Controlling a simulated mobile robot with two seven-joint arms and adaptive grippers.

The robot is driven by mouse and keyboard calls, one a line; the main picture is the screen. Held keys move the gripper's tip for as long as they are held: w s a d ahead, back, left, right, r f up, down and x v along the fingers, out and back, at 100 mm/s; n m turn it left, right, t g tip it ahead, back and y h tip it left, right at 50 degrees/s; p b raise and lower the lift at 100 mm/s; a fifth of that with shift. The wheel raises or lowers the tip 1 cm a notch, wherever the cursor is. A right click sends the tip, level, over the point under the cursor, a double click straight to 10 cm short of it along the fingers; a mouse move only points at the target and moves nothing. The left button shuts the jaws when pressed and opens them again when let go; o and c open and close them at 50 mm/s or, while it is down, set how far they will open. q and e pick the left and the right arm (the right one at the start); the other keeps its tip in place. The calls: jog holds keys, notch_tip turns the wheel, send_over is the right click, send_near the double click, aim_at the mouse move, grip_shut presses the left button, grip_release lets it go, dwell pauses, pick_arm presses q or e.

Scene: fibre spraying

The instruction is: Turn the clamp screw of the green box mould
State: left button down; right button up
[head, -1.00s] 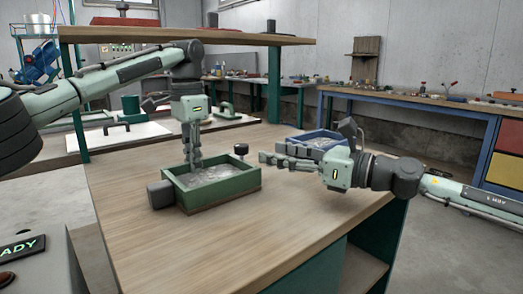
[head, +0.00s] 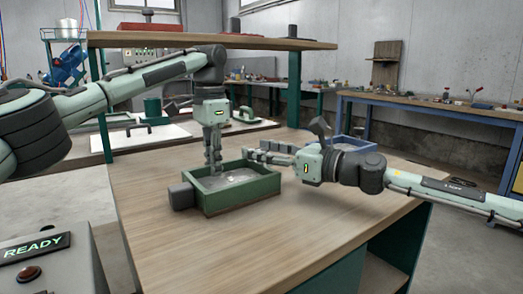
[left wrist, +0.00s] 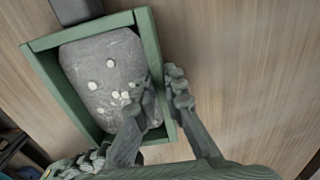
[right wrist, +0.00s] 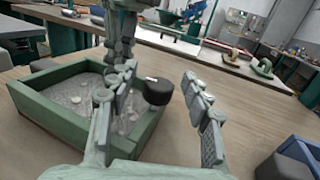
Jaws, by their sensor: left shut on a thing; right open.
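The green box mould (head: 240,200) stands on the wooden table, holding grey material with pale lumps. My left gripper (head: 213,165) points down and is shut on the mould's wall; in the left wrist view (left wrist: 155,110) its fingers straddle that wall. The clamp screw's black knob (right wrist: 157,92) stands at the mould's far right corner in the right wrist view.
A blue box mould (head: 355,142) stands behind my right gripper. A dark grey block (head: 181,197) sits at the green mould's left end. The table's (head: 160,240) front area is clear. A raised shelf (head: 200,40) spans the back left.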

jog(key=shift+w+a, duration=0.1)
jog(key=shift+c, duration=0.5)
grip_shut()
jog(key=shift+a+r, duration=0.1)
jog(key=shift+a, duration=0.05)
jog(key=shift+m+t+h, duration=0.3)
jog(key=shift+t, duration=0.1)
jog(key=shift+a+r+m+t+h, duration=0.15)
jog(key=shift+m+t+h, duration=0.75)
jog(key=shift+t+h, duration=0.1)
jog(key=m+t+h, duration=0.1)
jog(key=m+h, duration=0.1)
jog(key=h, duration=0.1)
jog(key=m+t+h, duration=0.2)
jog(key=h, duration=0.1)
jog(key=shift+f+m+t, duration=0.2)
jog(key=shift+m+t, duration=0.1)
jog(key=shift+d+m+t+h, duration=0.15)
jog(key=shift+m+t+h, duration=0.1)
jog(key=shift+m+h, duration=1)
jog(key=shift+d+m+t+h, duration=0.2)
jog(key=shift+m+h, duration=0.45)
jog(key=shift+h, duration=1.1)
jog(key=shift+r+h, duration=0.1)
jog(key=shift+h, duration=0.2)
